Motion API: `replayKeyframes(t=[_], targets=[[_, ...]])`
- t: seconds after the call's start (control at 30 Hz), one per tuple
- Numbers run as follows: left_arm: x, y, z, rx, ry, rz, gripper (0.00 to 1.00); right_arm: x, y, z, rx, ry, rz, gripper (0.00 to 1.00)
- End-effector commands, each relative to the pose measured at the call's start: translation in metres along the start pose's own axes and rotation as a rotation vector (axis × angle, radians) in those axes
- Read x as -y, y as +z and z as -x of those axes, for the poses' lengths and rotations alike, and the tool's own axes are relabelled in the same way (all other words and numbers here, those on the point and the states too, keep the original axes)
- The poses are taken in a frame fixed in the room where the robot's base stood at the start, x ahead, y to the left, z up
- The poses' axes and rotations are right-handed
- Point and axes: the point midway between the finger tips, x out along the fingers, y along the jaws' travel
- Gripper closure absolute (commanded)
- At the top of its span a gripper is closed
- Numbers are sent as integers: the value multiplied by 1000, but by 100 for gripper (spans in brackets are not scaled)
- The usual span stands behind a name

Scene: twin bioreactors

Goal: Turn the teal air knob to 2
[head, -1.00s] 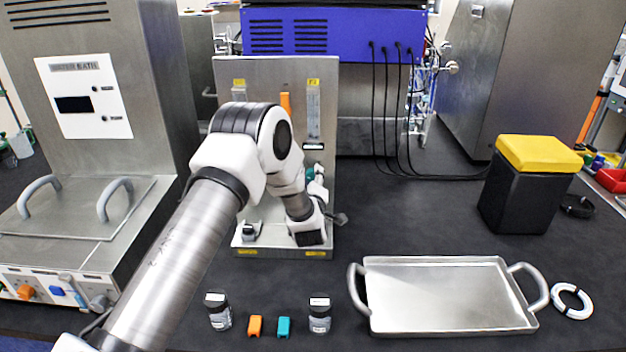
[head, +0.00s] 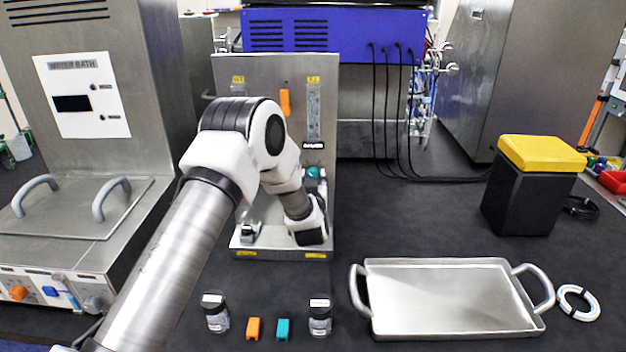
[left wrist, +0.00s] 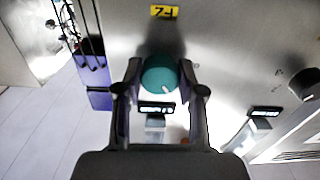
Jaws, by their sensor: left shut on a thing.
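The teal air knob (head: 313,173) is on the lower right of the upright steel panel (head: 268,72). It also shows in the left wrist view (left wrist: 158,74) as a round teal cap with a short white mark on its lower right. My left gripper (left wrist: 160,70) has one finger on each side of the knob and is shut on it. In the head view my arm and wrist cover part of the panel below the knob. The knob's scale cannot be read. My right gripper is in neither view.
The panel carries an orange part (head: 285,102) and a clear flow tube (head: 314,108). A steel tray (head: 440,263), small jars (head: 320,318) and orange and teal clips (head: 283,329) lie in front. A water bath (head: 75,205) stands left, a yellow-lidded black bin (head: 518,200) right.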

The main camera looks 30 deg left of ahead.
Motion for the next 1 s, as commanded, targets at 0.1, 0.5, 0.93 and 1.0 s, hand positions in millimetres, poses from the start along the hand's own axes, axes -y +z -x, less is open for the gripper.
replayKeyframes(t=[0.1,0.5,0.93,1.0], targets=[[0,0,0,2,0,-107,96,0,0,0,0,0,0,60],[0,0,0,2,1,-487,96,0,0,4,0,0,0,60],[-1,0,0,2,2,-883,96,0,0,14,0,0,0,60],[-1,0,0,2,3,-935,96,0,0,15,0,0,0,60]])
